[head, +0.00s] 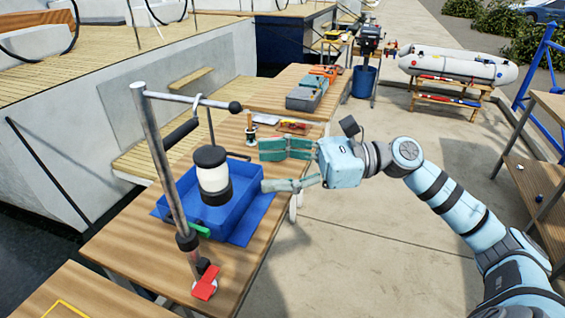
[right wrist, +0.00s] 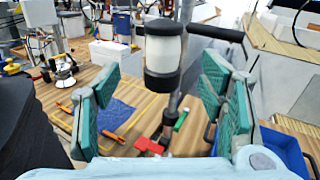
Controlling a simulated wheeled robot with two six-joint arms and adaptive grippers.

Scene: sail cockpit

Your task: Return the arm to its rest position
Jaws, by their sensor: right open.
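My right arm comes in from the right in the head view. Its right gripper (head: 275,167) is open and empty, with its green-padded fingers spread apart. The fingers point left toward a white lantern with black top and bottom (head: 213,178), which hangs from a metal stand (head: 160,165). In the right wrist view the lantern (right wrist: 162,55) shows beyond and between the open fingers, apart from them. My left gripper is in neither view.
A blue tray (head: 262,200) lies on the wooden table below the lantern. The stand has a red clamp handle (head: 206,283) at its foot. A grey toolbox (head: 306,95) sits farther back. A white inflatable boat (head: 458,66) rests on a rack. The concrete floor (head: 345,235) at right is clear.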

